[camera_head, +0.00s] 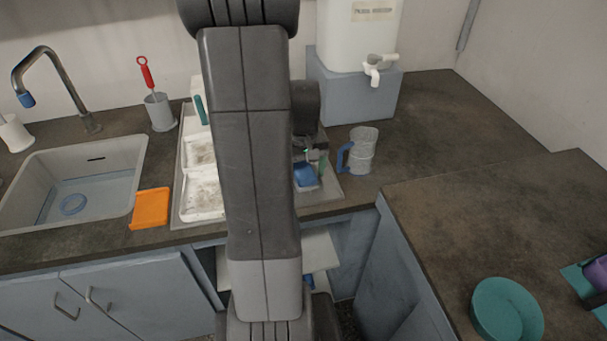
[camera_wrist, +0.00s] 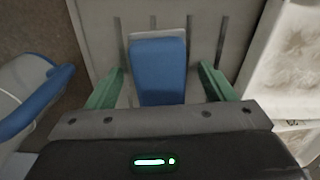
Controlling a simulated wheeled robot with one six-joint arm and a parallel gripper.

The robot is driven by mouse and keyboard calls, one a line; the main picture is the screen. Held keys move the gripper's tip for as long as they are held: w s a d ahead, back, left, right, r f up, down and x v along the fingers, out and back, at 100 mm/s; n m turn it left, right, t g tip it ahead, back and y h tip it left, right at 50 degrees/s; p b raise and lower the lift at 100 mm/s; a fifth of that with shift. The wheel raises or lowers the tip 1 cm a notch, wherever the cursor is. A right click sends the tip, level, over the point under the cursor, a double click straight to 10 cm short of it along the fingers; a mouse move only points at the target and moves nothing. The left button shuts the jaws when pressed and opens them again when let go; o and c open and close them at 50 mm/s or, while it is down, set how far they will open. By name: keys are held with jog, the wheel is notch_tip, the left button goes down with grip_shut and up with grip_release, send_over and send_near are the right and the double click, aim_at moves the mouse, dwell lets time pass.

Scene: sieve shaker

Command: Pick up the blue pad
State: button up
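The blue pad (camera_wrist: 159,70) lies on a light grey ridged tray (camera_wrist: 95,22) in the wrist view, with a pale edge at its far end. My gripper (camera_wrist: 160,88) is open, with one green finger on each side of the pad and a gap on both sides. The near end of the pad is hidden behind the gripper body. In the head view the blue pad (camera_head: 306,175) shows just right of my arm, below my gripper (camera_head: 312,160). I cannot tell how high the fingers are above the tray.
A mug with a blue handle (camera_head: 361,150) stands close right of the tray. White dirty trays (camera_head: 201,205) lie to the left, partly behind my arm. A large white water container (camera_head: 355,35) stands on a grey block behind. An orange pad (camera_head: 151,208) lies by the sink (camera_head: 128,165).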

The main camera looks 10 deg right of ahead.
aim_at(303, 169)
jog(key=c, duration=1)
jog(key=shift+o, duration=0.2)
jog(key=shift+r, duration=0.1)
notch_tip(303, 169, up, 10)
jog(key=shift+f+p, duration=0.1)
jog(key=shift+p, duration=0.5)
jog(key=shift+o, duration=0.9)
jog(key=shift+c, duration=0.5)
